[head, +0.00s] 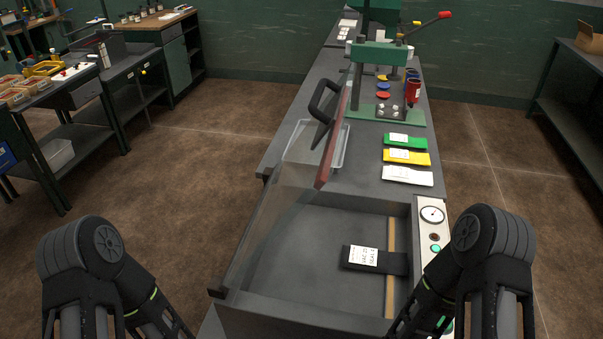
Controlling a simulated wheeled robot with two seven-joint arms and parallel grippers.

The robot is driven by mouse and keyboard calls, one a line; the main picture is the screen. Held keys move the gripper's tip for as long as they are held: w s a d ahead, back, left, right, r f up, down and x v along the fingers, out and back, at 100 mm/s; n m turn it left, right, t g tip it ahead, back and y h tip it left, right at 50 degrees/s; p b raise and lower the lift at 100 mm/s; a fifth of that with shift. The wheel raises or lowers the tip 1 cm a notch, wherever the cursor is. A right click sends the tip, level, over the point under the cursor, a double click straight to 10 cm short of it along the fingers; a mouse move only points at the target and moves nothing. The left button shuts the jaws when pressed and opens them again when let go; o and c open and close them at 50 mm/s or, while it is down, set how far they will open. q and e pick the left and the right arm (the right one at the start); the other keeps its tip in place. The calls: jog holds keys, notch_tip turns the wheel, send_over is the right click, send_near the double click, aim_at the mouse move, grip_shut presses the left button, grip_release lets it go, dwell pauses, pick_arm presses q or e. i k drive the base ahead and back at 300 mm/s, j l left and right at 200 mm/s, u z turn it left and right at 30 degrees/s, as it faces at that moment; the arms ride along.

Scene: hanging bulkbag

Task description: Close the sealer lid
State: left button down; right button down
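The sealer (300,313) is a dark grey box with an open chamber, at the bottom centre of the head view. Its clear lid (281,205) stands raised and steeply tilted along the chamber's left side. A reddish-brown bar (333,140) runs along the lid's upper edge, with a black loop handle (318,100) on it. A black pouch with a white label (362,257) lies in the chamber across a tan strip (391,235). My two forearms show at the lower left and lower right, apart from the lid. Both grippers are out of the frame.
A control panel with a gauge (432,214) and buttons runs along the sealer's right side. Open floor (200,170) lies to the left.

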aim_at(286, 178)
jog(key=z, duration=0.35)
jog(key=k+j+z, duration=0.2)
jog(key=j, duration=0.15)
jog(key=j+z, duration=0.2)
jog(key=j, duration=0.15)
jog(key=k+j+z, duration=0.2)
jog(key=j, duration=0.15)
jog(key=k+j+z, duration=0.2)
jog(key=k+j, duration=0.15)
jog(key=j, duration=0.2)
jog(key=k+j, duration=0.2)
jog(key=j, duration=0.15)
jog(key=k+j, duration=0.15)
jog(key=j, duration=0.15)
jog(key=k+j, duration=0.15)
jog(key=j, duration=0.2)
jog(key=z, duration=0.05)
